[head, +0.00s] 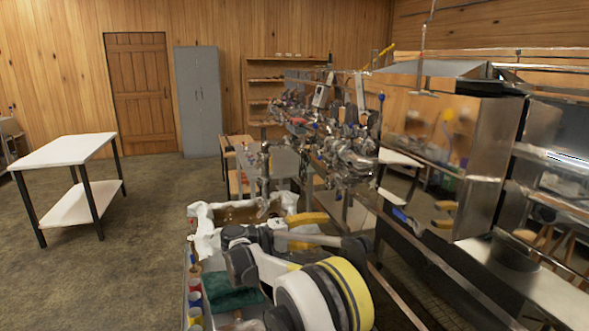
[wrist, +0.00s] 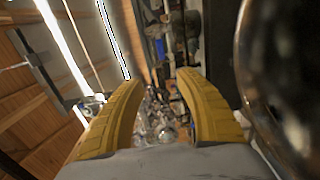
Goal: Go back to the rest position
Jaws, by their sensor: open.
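My gripper shows in the wrist view (wrist: 161,80) with its two yellow ribbed fingers spread apart and nothing between them. Beyond the gap is a blurred cluster of shiny metal fittings. In the head view my arm is folded low at the bottom centre, in front of the white-rimmed bench tray (head: 203,222). Yellow curved pieces beside it look like my gripper's fingers, but the arm partly hides them.
The metal evaporator (head: 485,150) fills the right side, with metal valves and fittings (head: 345,155) at its left end. A white-topped table (head: 66,150) stands at the left. A grey cabinet (head: 198,100) stands at the back. The floor (head: 130,240) between table and bench is clear.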

